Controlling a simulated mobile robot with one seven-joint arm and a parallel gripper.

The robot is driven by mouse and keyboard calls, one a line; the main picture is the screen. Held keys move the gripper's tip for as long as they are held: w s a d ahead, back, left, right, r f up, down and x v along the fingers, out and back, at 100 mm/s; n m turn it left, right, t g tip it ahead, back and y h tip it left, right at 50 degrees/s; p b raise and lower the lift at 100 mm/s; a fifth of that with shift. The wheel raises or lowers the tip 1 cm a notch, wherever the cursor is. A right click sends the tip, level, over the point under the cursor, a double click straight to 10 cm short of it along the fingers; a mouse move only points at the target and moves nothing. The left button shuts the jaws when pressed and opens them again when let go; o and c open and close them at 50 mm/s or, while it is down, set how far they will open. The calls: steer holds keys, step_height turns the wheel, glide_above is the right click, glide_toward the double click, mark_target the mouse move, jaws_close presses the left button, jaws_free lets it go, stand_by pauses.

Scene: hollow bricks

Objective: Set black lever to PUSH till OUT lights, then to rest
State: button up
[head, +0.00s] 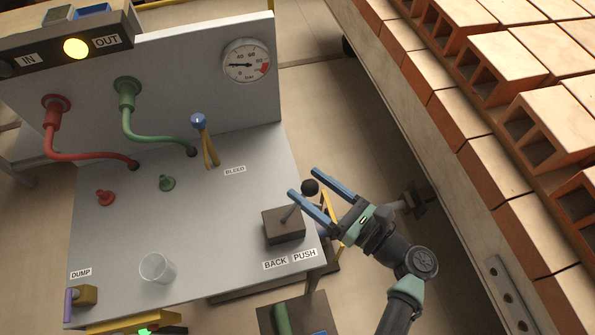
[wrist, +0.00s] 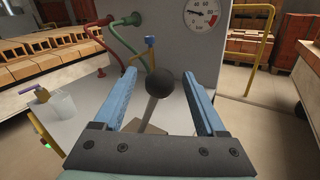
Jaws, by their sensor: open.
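The black lever has a round black knob (head: 310,187) on a thin rod rising from a dark box (head: 284,225) at the panel's right front corner. The rod leans right, toward the PUSH label (head: 304,255) and away from the BACK label (head: 274,263). My gripper (head: 306,183) is open, its blue fingers on either side of the knob. The lamp (head: 76,48) beside the OUT label (head: 106,41) glows yellow; the IN lamp is dark.
A pressure gauge (head: 246,61) is on the upright panel. A blue-knobbed BLEED lever (head: 199,121), red hose (head: 90,147), green hose (head: 150,136) and clear cup (head: 157,268) are left of my gripper. Brick stacks (head: 480,130) line the right.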

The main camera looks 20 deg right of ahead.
steer(key=shift+x, duration=1.9)
jaws_close()
